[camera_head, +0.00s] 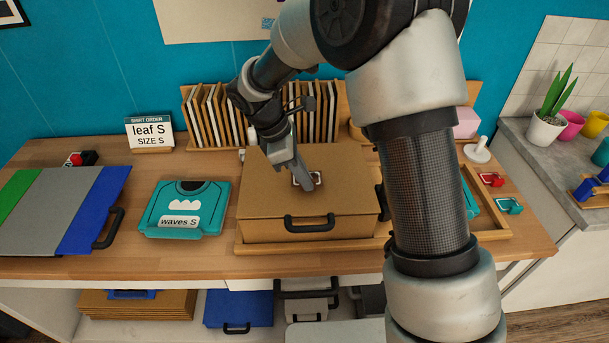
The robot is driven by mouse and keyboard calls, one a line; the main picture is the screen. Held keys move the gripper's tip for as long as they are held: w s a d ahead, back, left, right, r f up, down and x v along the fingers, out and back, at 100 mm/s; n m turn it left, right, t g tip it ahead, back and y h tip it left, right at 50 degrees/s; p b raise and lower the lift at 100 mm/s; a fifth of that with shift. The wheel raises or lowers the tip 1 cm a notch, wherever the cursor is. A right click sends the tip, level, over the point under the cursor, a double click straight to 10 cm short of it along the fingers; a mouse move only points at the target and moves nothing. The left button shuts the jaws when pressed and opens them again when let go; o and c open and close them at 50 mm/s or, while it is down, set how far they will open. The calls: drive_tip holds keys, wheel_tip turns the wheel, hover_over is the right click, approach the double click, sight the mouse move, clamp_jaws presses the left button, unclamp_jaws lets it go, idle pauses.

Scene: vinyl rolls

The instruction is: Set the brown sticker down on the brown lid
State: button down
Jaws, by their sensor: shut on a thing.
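The brown lid (262,193) is the flat top of a cardboard-coloured box with a black handle on its front, at the middle of the bench. My gripper (306,188) points down at the lid's middle, right over its surface. It is shut on the brown sticker (317,178), a small piece with pale edges that shows around the fingertips. The fingers hide part of the sticker. I cannot tell whether the sticker touches the lid.
The box stands in a wooden tray (255,248). A teal case (186,207) labelled "waves S" lies to its left, with green, grey and blue panels (60,210) further left. A rack of upright boards (208,118) stands behind.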

drive_tip(key=shift+f, duration=0.3)
drive_tip(key=shift+f, duration=0.15)
drive_tip(key=shift+f+b, duration=0.4)
drive_tip(key=shift+f, duration=0.1)
drive_tip(key=shift+f, duration=0.15)
idle(0.5)
drive_tip(key=c, duration=0.6)
unclamp_jaws()
idle(0.3)
drive_tip(key=shift+p+v, duration=2.9)
drive_tip(key=shift+v, duration=1.6)
